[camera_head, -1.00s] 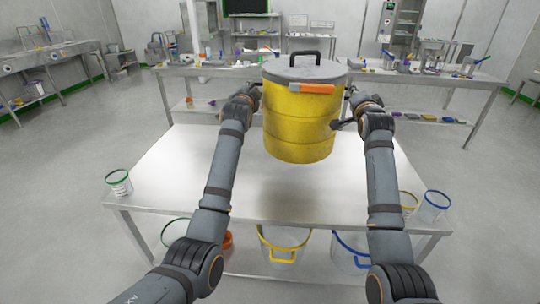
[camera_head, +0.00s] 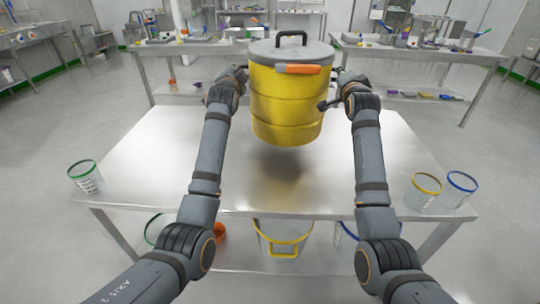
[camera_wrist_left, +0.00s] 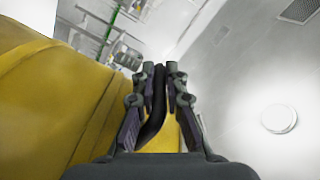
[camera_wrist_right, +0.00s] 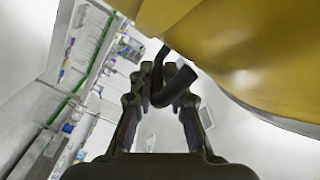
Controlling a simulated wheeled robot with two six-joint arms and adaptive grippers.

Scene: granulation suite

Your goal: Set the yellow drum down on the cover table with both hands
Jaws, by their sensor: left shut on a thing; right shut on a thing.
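The yellow drum (camera_head: 288,105) has a grey lid with a black handle and an orange clasp at the front. It hangs upright above the steel cover table (camera_head: 150,165), with a shadow on the top below it. My left gripper (camera_head: 240,76) is at the drum's left side, shut on a dark side handle (camera_wrist_left: 154,105). My right gripper (camera_head: 336,80) is at its right side, shut on the other dark handle (camera_wrist_right: 175,84). The drum's yellow wall fills the left of the left wrist view and the top of the right wrist view.
A green-rimmed clear container (camera_head: 86,178) stands at the table's left edge. A yellow-rimmed one (camera_head: 423,190) and a blue-rimmed one (camera_head: 458,188) stand at the right edge. Larger buckets (camera_head: 283,240) sit on the shelf below. The table's middle is clear.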

